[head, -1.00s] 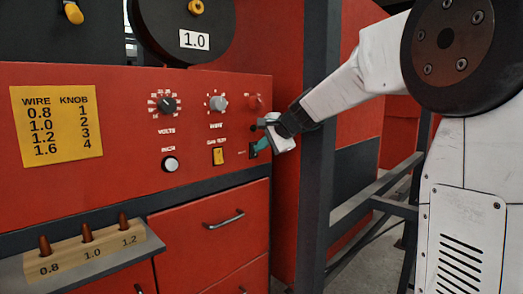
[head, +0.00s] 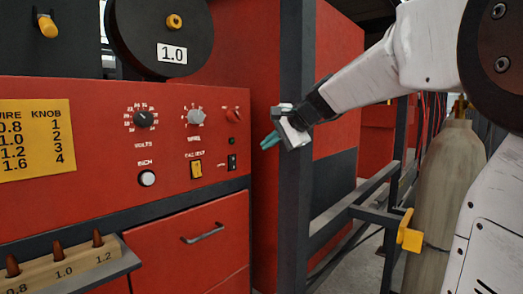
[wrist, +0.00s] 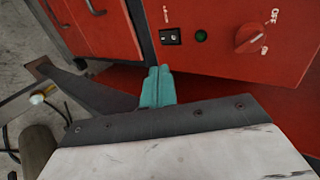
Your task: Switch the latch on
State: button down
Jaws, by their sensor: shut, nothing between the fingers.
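My gripper (head: 269,141) is shut and empty, with teal fingertips. It hangs right of the panel edge, apart from the switch. The teal fingers also show in the wrist view (wrist: 157,86), below the switch in the picture.
The panel also carries a volts knob (head: 143,119), a wire knob (head: 195,117), a white button (head: 147,179) and a yellow rocker (head: 196,169). A dark upright post (head: 296,190) stands close behind my gripper. A gas cylinder (head: 450,180) and grey rails are at right.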

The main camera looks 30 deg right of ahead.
jog(key=shift+s+d+r, duration=0.1)
jog(key=shift+s, duration=0.1)
jog(key=shift+s+f, duration=0.15)
jog(key=shift+f, duration=0.65)
send_near(234, 168)
jog(key=x, duration=0.6)
jog(key=shift+f, duration=0.15)
